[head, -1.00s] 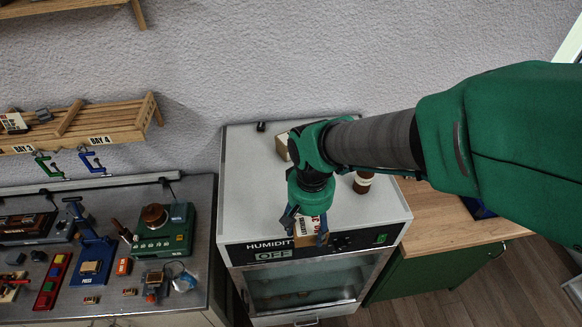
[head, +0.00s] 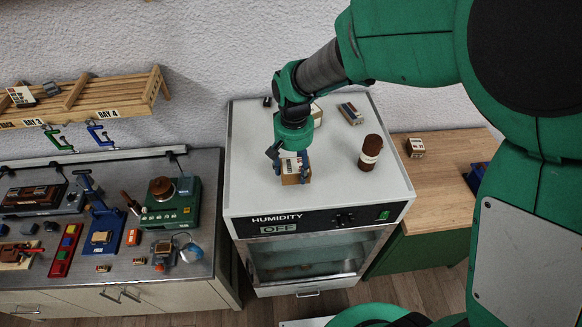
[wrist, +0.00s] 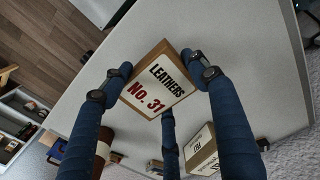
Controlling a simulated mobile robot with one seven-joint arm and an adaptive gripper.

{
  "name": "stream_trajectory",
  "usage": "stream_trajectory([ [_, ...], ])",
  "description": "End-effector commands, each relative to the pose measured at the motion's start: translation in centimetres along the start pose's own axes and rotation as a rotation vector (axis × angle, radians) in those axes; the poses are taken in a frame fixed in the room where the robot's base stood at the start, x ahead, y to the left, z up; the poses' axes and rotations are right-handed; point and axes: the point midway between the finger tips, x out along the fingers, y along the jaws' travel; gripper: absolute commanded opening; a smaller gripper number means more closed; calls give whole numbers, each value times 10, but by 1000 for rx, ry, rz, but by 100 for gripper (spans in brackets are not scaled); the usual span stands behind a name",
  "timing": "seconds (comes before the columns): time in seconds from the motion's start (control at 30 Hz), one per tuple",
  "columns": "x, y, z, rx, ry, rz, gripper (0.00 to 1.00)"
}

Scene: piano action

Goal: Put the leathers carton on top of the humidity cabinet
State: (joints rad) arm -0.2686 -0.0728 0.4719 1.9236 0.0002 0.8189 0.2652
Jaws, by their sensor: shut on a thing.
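The leathers carton (head: 291,177) is a small brown box with a white label. In the wrist view its label reads "LEATHERS No. 31" on the carton (wrist: 158,82). My gripper (head: 288,165) is shut on it, and blue fingers flank it in the wrist view (wrist: 155,80). The carton is over the pale top of the humidity cabinet (head: 245,190), near its front middle. I cannot tell whether it touches the top. The cabinet front reads "HUMIDITY" and "OFF".
A brown bottle (head: 370,152) stands on the cabinet top to the right. A small box (head: 350,113) lies at the back, and another carton (head: 317,114) is partly hidden behind my arm. The cabinet's front left and front right top is clear. A tool bench (head: 130,215) stands left.

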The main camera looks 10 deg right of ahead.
Motion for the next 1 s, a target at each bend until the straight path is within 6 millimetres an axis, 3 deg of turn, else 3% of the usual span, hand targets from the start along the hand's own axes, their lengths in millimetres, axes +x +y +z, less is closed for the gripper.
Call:
stream_trajectory([
  [0.2,1,-4,-17,0,0,0,32],
  [0.63,4,-5,-18,0,0,0,32],
  [1.0,36,-4,-18,0,-1,0,32],
])
